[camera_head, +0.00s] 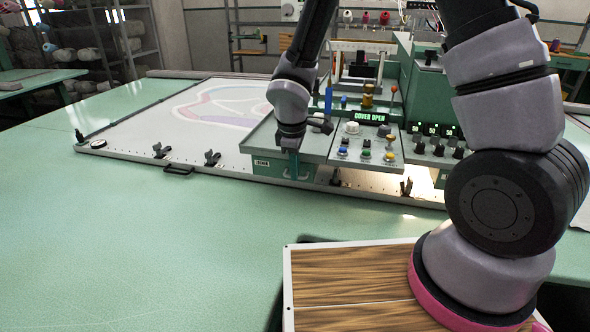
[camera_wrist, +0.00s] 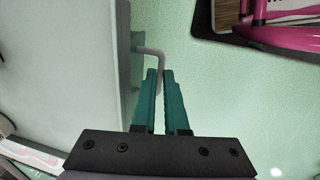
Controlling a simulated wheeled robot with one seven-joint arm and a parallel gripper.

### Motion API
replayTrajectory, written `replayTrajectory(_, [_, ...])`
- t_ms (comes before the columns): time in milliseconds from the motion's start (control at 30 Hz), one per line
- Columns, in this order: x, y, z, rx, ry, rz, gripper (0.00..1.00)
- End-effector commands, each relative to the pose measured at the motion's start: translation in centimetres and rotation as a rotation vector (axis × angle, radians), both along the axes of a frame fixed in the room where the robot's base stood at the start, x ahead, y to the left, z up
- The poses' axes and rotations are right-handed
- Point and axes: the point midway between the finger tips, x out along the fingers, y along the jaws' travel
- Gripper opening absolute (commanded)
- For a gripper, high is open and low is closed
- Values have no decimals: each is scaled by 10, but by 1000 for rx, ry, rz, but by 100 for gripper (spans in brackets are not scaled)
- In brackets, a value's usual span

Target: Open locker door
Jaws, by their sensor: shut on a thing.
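A green locker (camera_head: 262,168) with a small label and a grey top sits on the left of the machine console. Its front looks closed, as far as I can see. A grey bar handle (camera_wrist: 150,51) stands out from the green front (camera_wrist: 124,60) in the wrist view. My gripper (camera_wrist: 161,78) has its teal fingers shut around the handle, with the bar between the tips. In the head view my gripper (camera_head: 293,165) points down in front of the locker, and its fingers partly hide the front and the handle.
A console (camera_head: 366,140) with knobs and a "COVER OPEN" display stands right of the locker. A framed cloth (camera_head: 170,118) with clamps (camera_head: 212,157) lies on the green table (camera_head: 110,230). A wood-topped surface (camera_head: 345,285) is at the front right. The table at front left is clear.

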Motion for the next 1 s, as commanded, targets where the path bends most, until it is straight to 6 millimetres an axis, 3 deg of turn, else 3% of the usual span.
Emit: replayTrajectory(1000, [-5,4,0,-1,-1,-39,0])
